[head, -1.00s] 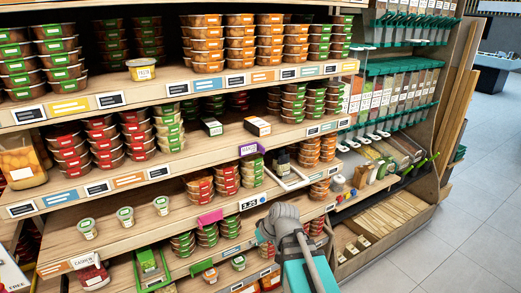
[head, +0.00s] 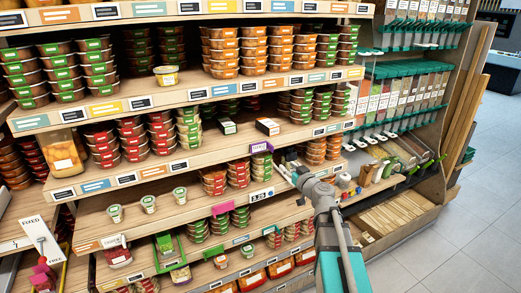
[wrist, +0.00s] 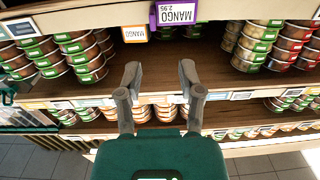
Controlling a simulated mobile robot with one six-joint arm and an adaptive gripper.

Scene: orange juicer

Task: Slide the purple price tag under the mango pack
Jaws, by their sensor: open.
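The purple price tag (head: 261,147) sits on the front edge of a middle shelf. A clear pack with orange contents (head: 64,154) stands at the left of the same shelf level and looks like the mango pack. My gripper (wrist: 160,75) is open and empty, its fingers apart, below the tag in the wrist view and not touching it. In the head view my gripper (head: 290,165) is beside the tag, lower right, its fingertips hard to make out.
A small orange-edged MANGO tag (wrist: 135,33) hangs left of the purple tag in the wrist view. Stacked tubs (head: 238,172) crowd the shelves. Bare shelf board (wrist: 150,60) lies between stacks in the wrist view.

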